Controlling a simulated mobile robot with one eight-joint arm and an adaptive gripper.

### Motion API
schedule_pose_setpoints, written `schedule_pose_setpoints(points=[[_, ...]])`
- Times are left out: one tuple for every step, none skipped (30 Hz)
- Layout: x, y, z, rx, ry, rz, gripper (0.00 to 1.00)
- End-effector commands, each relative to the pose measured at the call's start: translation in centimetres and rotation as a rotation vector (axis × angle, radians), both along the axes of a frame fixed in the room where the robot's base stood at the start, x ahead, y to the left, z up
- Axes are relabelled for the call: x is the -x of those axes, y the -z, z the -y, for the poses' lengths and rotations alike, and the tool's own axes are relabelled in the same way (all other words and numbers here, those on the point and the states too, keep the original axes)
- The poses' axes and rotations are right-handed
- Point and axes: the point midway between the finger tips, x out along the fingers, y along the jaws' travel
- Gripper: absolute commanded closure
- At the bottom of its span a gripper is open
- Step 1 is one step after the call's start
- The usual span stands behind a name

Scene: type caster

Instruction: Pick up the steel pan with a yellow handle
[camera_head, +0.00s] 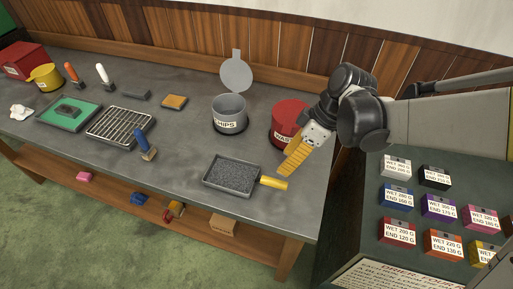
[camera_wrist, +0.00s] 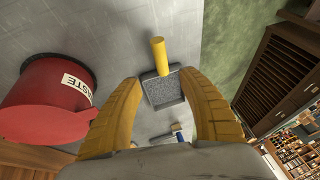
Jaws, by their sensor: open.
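The steel pan (camera_head: 231,176) is rectangular with a grey speckled inside and a yellow handle (camera_head: 273,183) pointing right. It lies on the workbench near the front edge. In the wrist view the pan (camera_wrist: 163,90) shows between and beyond my fingers, its yellow handle (camera_wrist: 159,56) pointing toward the top. My gripper (camera_head: 290,168) has yellow fingers and is in the air to the right of the pan, near the red waste bin. In the wrist view my gripper (camera_wrist: 168,88) is open, with nothing between the fingertips at their own height. Part of the pan's side is hidden by a finger.
The red waste bin (camera_head: 288,118) stands close behind my gripper. A grey chips pot (camera_head: 229,111) with a raised lid is left of it. A wire rack (camera_head: 120,125) and a blue-handled brush (camera_head: 144,145) lie left of the pan. A panel with labelled blocks (camera_head: 398,197) is at right.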

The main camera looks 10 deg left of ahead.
Motion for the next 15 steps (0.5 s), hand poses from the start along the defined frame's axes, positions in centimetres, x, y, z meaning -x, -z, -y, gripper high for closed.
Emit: schedule_pose_setpoints(points=[[0.1,0.6,-0.2,-0.001,-0.003,-0.001,0.52],[0.1,1.0,-0.4,-0.001,-0.003,0.0,0.52],[0.2,1.6,-0.6,-0.001,-0.003,0.0,0.52],[0.3,2.1,-0.8,0.0,-0.002,0.001,0.52],[0.4,2.6,-1.0,0.0,-0.002,0.001,0.52],[0.5,3.3,-1.3,0.0,-0.002,0.001,0.52],[0.5,3.7,-1.5,0.0,-0.001,0.002,0.52],[0.6,4.1,-1.7,0.0,-0.001,0.001,0.52],[0.7,4.5,-1.9,0.0,-0.001,0.001,0.52],[0.7,4.7,-2.0,0.0,0.0,0.001,0.52],[0.8,4.9,-2.1,0.0,0.0,0.001,0.52],[0.9,5.1,-2.2,0.0,0.001,0.001,0.52],[0.9,5.3,-2.3,0.0,0.001,0.001,0.52],[1.0,5.6,-2.4,0.0,0.001,0.001,0.52],[1.1,6.0,-2.6,0.0,0.001,0.001,0.52]])
